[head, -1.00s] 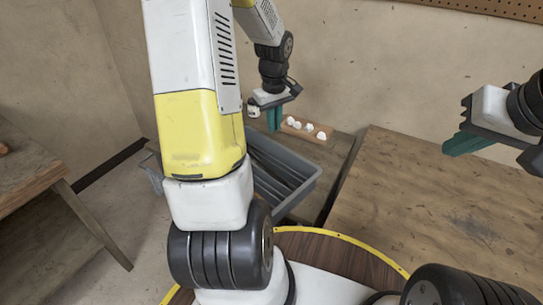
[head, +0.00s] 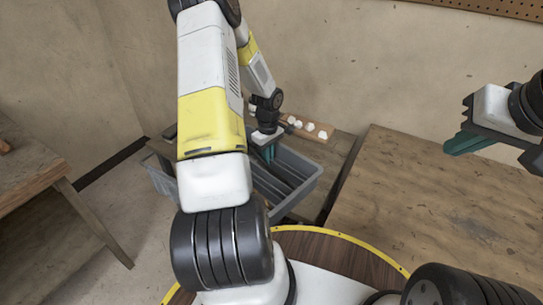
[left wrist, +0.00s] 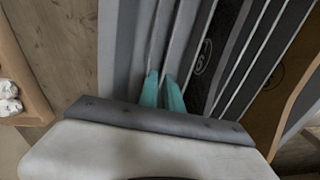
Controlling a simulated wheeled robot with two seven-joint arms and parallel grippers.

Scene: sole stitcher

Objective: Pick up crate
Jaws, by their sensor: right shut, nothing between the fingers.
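A grey crate (head: 308,192) stands on the left side beside the wooden bench, partly hidden behind my left arm. It holds dark, thin upright pieces. My left gripper (head: 268,157) points down at the crate's far part. In the left wrist view its teal fingers (left wrist: 161,80) show a narrow gap over the grey crate (left wrist: 122,50) and its thin upright edges. I cannot tell whether the fingers close on an edge. My right gripper (head: 462,144) is shut and empty, raised over the bench at the right.
A wooden holder (head: 318,137) with several white lumps stands just behind the crate; it also shows in the left wrist view (left wrist: 20,68). The wooden bench (head: 430,215) on the right is bare. Another wooden table (head: 28,172) stands at the left. A wall closes off the back.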

